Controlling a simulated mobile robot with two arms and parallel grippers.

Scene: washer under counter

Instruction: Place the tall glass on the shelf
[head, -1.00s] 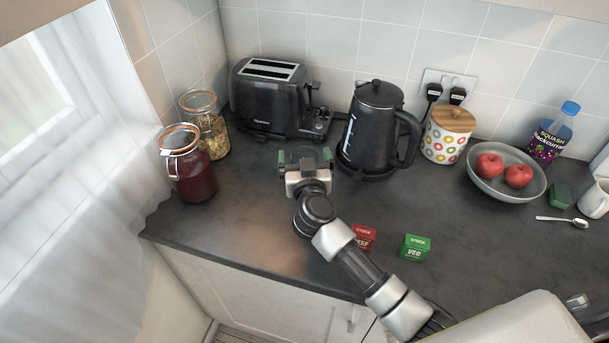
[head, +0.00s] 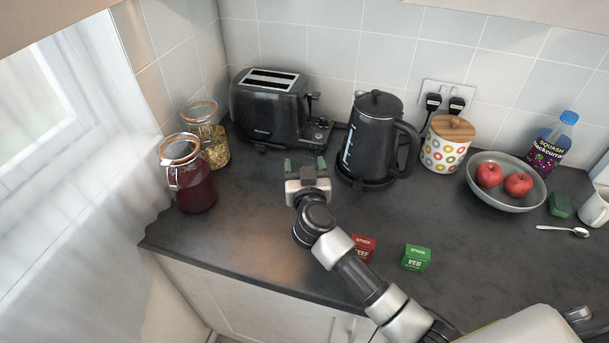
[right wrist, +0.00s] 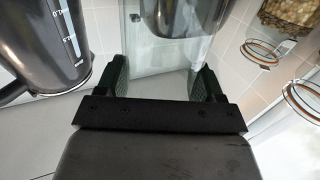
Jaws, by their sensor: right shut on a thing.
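My right gripper (head: 305,166) is over the counter, in front of the toaster and left of the kettle. In the right wrist view its two green-padded fingers (right wrist: 163,84) stand on either side of a clear, see-through glass (right wrist: 160,58), and they are shut on it. In the head view the glass is hard to make out between the fingers. Its base and its contact with the counter cannot be seen. My left gripper is not in view. No shelf is clearly seen; only a pale edge shows at the top of the head view.
A black toaster (head: 268,112) and black kettle (head: 374,140) stand behind. Two glass jars, one red (head: 190,180) and one with pasta (head: 209,140), stand left. A fruit bowl (head: 500,201) is farther right.

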